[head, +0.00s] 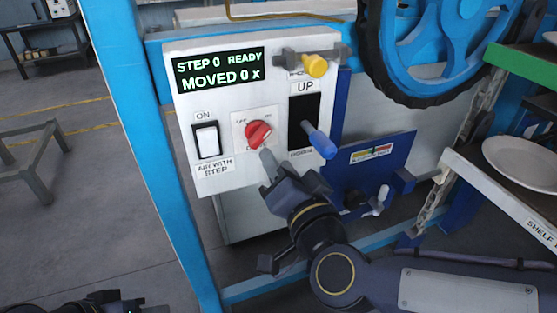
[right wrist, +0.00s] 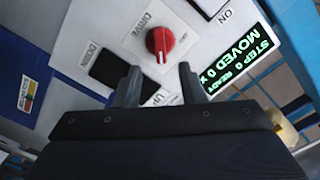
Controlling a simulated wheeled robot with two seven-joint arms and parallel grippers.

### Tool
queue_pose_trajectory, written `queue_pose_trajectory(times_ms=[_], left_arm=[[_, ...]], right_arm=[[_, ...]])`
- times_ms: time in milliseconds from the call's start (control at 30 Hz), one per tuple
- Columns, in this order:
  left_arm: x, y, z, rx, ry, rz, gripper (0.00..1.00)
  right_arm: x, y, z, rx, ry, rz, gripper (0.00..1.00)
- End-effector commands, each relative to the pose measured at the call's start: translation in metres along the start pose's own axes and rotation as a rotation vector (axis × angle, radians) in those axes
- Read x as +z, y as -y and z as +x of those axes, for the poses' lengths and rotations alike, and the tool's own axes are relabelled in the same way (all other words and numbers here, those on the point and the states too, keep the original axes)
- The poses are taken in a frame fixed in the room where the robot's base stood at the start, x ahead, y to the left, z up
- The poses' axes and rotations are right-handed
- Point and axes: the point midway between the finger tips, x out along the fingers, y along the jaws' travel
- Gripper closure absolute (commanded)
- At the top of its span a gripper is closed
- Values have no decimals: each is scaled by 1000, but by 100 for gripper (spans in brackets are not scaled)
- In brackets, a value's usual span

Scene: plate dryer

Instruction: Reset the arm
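A white control box (head: 222,110) carries a green-lit display (head: 219,71) reading "STEP 0 READY MOVED 0 X". A blue-handled lever (head: 319,140) sticks out of a black slot marked UP and DOWN. My right gripper (head: 284,172) is just below the knob, open and empty; in the right wrist view the red knob (right wrist: 160,41) shows beyond its parted fingers (right wrist: 159,85). A dark part of my left arm shows at the bottom left; its fingers are unclear.
A yellow handle (head: 314,65) sits on the box's top right corner. A large blue wheel (head: 440,45) stands behind on the right. A shelf (head: 500,200) with a white plate (head: 524,160) is at the right. A blue post (head: 150,150) rises left of the box.

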Motion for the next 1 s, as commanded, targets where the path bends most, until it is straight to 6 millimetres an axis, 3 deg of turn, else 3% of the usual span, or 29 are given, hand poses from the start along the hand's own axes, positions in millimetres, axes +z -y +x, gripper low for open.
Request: queue_pose_trajectory(times_ms=[267,433,700,1000], left_arm=[[0,0,0,0,0,0,64],[0,0,0,0,0,0,64],[0,0,0,0,0,0,64],[0,0,0,0,0,0,64]], right_arm=[[-4,-6,-1,-9,31,-8,64],[-10,-38,-18,-15,189,-67,64],[8,-129,-95,165,544,-191,64],[28,-199,-186,434,809,-201,64]])
